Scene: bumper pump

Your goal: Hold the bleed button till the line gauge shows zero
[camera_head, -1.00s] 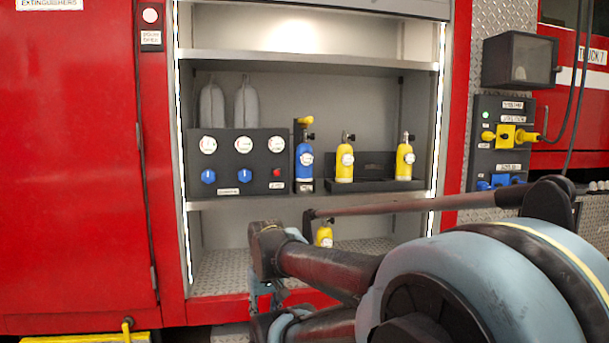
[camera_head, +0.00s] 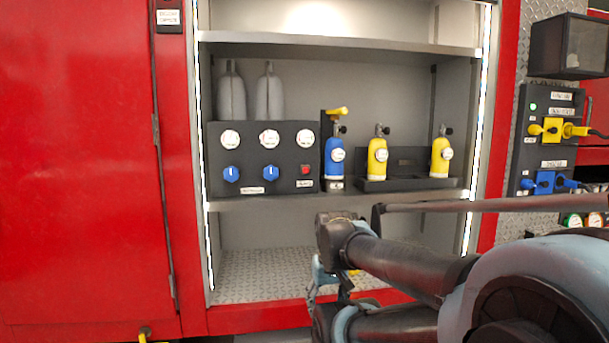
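A dark control panel (camera_head: 213,165) stands on the middle shelf of the open compartment. It carries three round white gauges: left (camera_head: 230,139), middle (camera_head: 269,139) and right (camera_head: 306,138). Below them are two blue knobs (camera_head: 231,174) and a red button (camera_head: 306,169) at lower right. The needles and small labels are too small to read, so I cannot tell which gauge is the line gauge. My gripper (camera_head: 318,283) shows only in part, light blue and dark, low in front of the compartment and well below the panel. Its fingers are unclear.
A blue cylinder (camera_head: 334,170) with a yellow top and two yellow cylinders (camera_head: 377,160) stand right of the panel. Grey cylinders (camera_head: 232,97) stand behind it. A yellow bit shows behind my arm on the lower floor. The shelf edge (camera_head: 260,203) runs below the panel.

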